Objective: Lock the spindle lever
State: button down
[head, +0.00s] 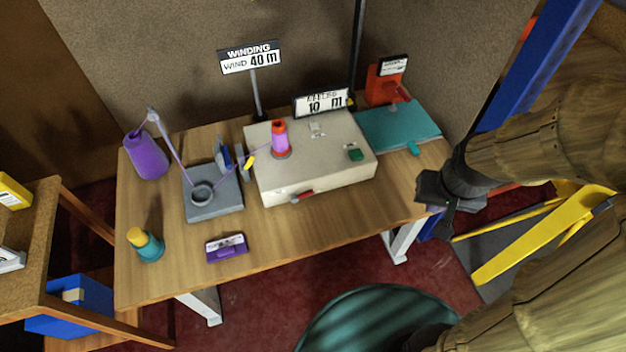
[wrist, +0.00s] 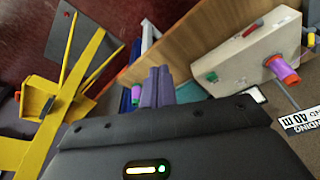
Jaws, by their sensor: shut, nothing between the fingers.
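The cream winding machine (head: 325,180) stands on the wooden table. It carries an upright spindle with a purple and orange-red cone (head: 280,140). A small yellow lever (head: 250,161) sits beside the spindle at its left, and a red-handled lever (head: 303,197) is on the front face. I cannot tell which is the spindle lever or its exact setting. My gripper (head: 428,190) is shut and empty, off the table's right edge, apart from the machine. In the wrist view, my gripper's fingers (wrist: 158,85) are together, and the machine (wrist: 238,55) is to their right.
A grey thread guide block (head: 213,205), purple cone (head: 147,157), teal bottle (head: 147,246) and purple label holder (head: 227,249) are on the left half. A teal mat (head: 400,125) and red stand (head: 385,85) are back right. A yellow frame (head: 530,240) is right. The table's front right is clear.

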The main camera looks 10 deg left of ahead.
jog(key=w+a+f+n+t+y+b, duration=0.1)
jog(key=w+a+f+n, duration=0.2)
jog(key=w+a+n, duration=0.25)
jog(key=w+a+f+n+t+b, duration=0.1)
jog(key=w+a+f+n, duration=0.25)
jog(key=w+n, duration=0.3)
jog(key=s+a+f+n+g+y, duration=0.1)
jog(key=a+f+n, duration=0.3)
jog(key=a+n, duration=0.2)
jog(key=s+a+f+n+g+y+b, duration=0.1)
jog(key=s+a+f+n+g+y, duration=0.1)
jog(key=a+f+n, duration=0.2)
jog(key=a+n, duration=0.1)
jog(key=a, duration=0.2)
jog(key=shift+a+n+y, duration=0.3)
jog(key=shift+a+n, duration=0.05)
jog(key=shift+n, duration=0.05)
jog(key=shift+s, duration=0.15)
